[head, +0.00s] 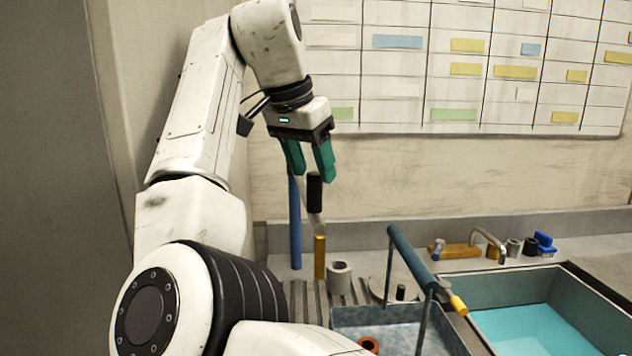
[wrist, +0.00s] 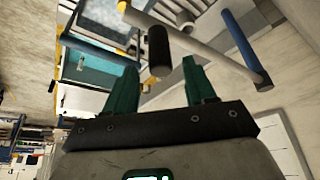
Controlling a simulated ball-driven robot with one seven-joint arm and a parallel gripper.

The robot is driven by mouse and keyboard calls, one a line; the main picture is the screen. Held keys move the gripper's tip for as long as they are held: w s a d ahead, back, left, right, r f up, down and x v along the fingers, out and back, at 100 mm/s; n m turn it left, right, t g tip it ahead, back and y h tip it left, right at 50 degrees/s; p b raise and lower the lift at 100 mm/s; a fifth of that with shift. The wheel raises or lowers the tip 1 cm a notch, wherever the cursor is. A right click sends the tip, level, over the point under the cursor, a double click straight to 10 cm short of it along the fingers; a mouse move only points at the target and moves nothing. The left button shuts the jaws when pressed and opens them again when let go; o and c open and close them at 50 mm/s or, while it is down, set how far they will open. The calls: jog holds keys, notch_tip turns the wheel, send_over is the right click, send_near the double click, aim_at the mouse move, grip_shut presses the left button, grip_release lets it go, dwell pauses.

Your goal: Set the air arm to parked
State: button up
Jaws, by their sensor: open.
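A pale bar (head: 303,190) stands out from a blue post (head: 295,225) and carries a black grip (head: 314,192); I take this to be the air arm. In the wrist view the pale bar (wrist: 215,50) meets the blue post (wrist: 241,40), and the black grip (wrist: 158,47) lies near the bar's other end. My gripper (head: 314,178) is open, its green fingers pointing down over the grip. In the wrist view my gripper (wrist: 160,66) has the grip's end between its fingertips, with gaps on both sides. I see no contact. No parked mark is readable.
A yellow post (head: 320,258) stands below the grip, beside a grey ring (head: 340,277). A blue bar with a yellow end (head: 420,262) spans a grey tray (head: 385,318) at right. A basin of teal liquid (head: 535,325) lies further right. Taps and small parts line the back ledge.

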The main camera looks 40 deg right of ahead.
jog(key=v, duration=0.6)
jog(key=shift+a, duration=0.1)
jog(key=shift+c, duration=0.3)
